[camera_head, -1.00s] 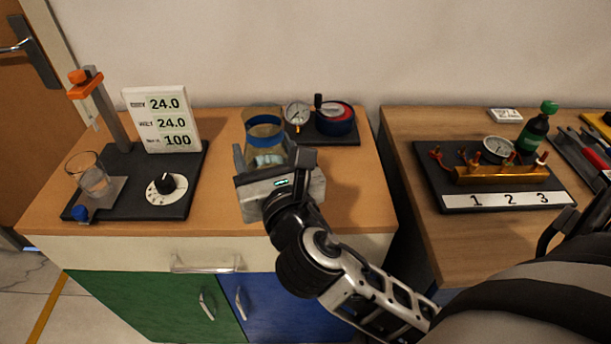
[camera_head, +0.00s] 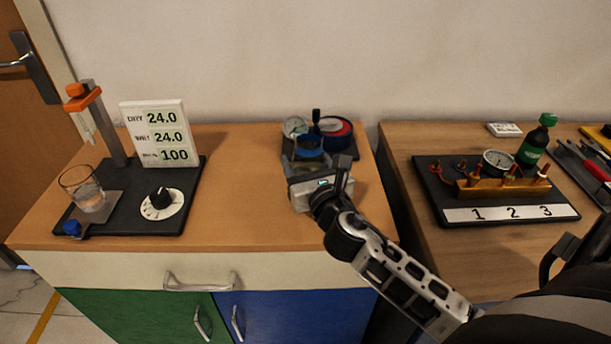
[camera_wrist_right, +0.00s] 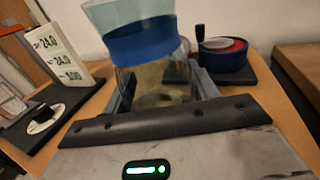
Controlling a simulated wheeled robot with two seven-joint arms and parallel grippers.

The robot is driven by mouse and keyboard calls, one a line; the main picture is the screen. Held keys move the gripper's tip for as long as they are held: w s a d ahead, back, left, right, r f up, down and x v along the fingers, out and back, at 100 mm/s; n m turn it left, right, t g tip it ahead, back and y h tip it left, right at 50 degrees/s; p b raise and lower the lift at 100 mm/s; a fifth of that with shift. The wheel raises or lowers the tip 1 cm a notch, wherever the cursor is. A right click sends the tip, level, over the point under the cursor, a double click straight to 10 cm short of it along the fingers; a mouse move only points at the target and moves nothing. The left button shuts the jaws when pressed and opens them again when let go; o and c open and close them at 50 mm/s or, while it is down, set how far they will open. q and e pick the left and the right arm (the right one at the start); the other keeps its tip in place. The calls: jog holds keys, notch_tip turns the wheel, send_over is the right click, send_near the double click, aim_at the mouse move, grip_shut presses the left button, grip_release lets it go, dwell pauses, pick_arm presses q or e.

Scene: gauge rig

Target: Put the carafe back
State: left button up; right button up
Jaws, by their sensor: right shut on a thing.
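The carafe is a clear vessel with a blue band around its neck. In the head view the carafe (camera_head: 309,147) is in my right gripper (camera_head: 309,165), in front of the gauge and the round red-and-blue device at the back right of the cabinet top. In the right wrist view the carafe (camera_wrist_right: 150,50) stands slightly tilted between the jaws of my right gripper (camera_wrist_right: 160,95), which are shut on it. The gripper hides its lower part, so I cannot tell whether its base touches the surface. My left gripper is not in view.
A black base (camera_head: 130,222) with a glass beaker (camera_head: 84,190), a knob dial (camera_head: 161,202) and a readout board (camera_head: 160,135) stands at left. The middle of the cabinet top (camera_head: 240,190) is clear.

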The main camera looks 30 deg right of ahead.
notch_tip(320, 180, down, 3)
jog(key=shift+r+b, duration=0.1)
jog(key=shift+b, duration=0.35)
jog(key=shift+f, duration=0.25)
jog(key=o, duration=1.2)
